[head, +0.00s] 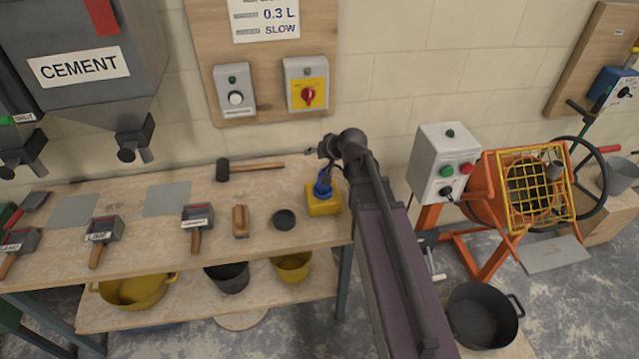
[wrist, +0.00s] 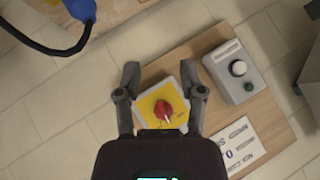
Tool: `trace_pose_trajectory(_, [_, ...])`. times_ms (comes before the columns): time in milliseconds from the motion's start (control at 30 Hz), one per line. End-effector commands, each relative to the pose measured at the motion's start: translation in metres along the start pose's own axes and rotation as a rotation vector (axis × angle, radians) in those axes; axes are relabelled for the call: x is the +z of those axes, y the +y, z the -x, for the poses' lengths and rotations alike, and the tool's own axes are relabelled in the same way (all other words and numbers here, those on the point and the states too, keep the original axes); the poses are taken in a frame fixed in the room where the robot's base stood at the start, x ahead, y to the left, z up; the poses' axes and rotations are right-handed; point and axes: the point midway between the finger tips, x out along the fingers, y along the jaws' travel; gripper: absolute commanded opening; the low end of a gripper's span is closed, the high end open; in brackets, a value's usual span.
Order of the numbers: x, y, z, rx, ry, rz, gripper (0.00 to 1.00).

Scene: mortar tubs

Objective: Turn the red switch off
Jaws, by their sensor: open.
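The red switch (head: 308,96) is a rotary knob on a yellow plate, set in a light grey box on a wooden wall board. In the head view its handle looks roughly upright. In the wrist view the red switch (wrist: 163,111) shows between my two fingers. My gripper (head: 312,151) is below and in front of the switch box in the head view, apart from it. The fingers of my gripper (wrist: 160,72) are spread wide and empty in the wrist view. Any label at the knob is too small to read.
A grey box with a white knob (head: 236,98) sits just left of the switch on the same board. Below is a bench (head: 150,250) with scoops, a mallet (head: 223,170) and a blue-and-yellow device (head: 323,202). An orange mixer (head: 500,200) stands right.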

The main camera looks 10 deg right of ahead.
Motion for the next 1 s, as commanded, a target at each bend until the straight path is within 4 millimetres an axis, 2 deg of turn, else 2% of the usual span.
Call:
trace_pose_trajectory(100, [0.018, 0.002, 0.002, 0.023, -0.051, 0.02, 0.51])
trace_pose_trajectory(500, [0.069, 0.011, 0.012, 0.112, -0.214, 0.073, 0.51])
trace_pose_trajectory(700, [0.082, 0.015, 0.016, 0.141, -0.26, 0.087, 0.51])
trace_pose_trajectory(1000, [0.085, 0.016, 0.017, 0.15, -0.274, 0.09, 0.51])
